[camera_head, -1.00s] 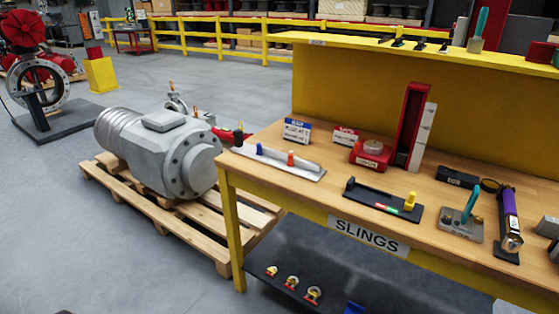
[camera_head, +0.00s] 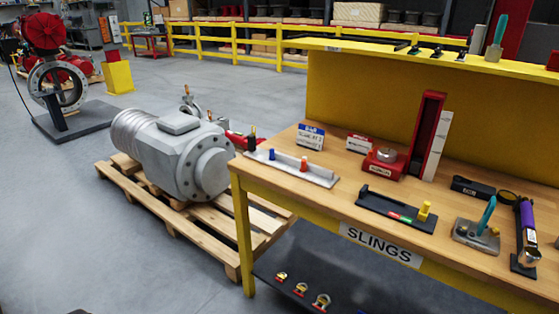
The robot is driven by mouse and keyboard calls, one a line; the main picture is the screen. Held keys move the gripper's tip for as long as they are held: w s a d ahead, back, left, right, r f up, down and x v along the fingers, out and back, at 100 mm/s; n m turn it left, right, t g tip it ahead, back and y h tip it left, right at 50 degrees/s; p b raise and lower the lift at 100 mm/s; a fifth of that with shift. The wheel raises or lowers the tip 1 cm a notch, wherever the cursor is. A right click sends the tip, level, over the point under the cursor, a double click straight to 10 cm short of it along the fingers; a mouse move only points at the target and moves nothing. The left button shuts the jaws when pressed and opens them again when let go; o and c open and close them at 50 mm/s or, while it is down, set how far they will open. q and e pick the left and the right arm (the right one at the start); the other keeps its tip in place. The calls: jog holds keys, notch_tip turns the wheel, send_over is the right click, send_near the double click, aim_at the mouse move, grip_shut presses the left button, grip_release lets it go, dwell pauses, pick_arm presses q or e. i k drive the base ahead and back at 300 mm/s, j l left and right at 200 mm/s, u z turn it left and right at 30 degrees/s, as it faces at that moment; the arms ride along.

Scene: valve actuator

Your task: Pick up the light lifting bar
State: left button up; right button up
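A light grey metal bar (camera_head: 290,168) with a blue and an orange-red peg on top lies at the left front edge of the wooden workbench (camera_head: 320,198). A dark bar (camera_head: 385,207) with a yellow peg at its right end and small coloured patches lies to its right. No readable label marks either one as the light lifting bar. Neither of my grippers shows in the head view, and nothing is touching the bars.
Small labelled boxes (camera_head: 310,136), a red scale-like device (camera_head: 384,163), a tall red holder (camera_head: 428,135) and a purple-handled tool (camera_head: 526,222) stand on the bench. A grey actuator (camera_head: 180,155) rests on a pallet (camera_head: 215,222) to the left. Open floor lies at far left.

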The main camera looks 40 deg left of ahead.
aim_at(323, 177)
jog(key=i+j, duration=0.15)
jog(key=j, duration=0.25)
jog(key=i+j, duration=0.15)
jog(key=j, duration=0.2)
jog(key=i+j, duration=0.15)
jog(key=j, duration=0.25)
jog(key=i+j, duration=0.15)
jog(key=j, duration=0.2)
jog(key=i+j, duration=0.2)
jog(key=j, duration=0.2)
jog(key=i+j, duration=0.15)
jog(key=j, duration=0.2)
jog(key=i+j, duration=0.15)
jog(key=j, duration=0.25)
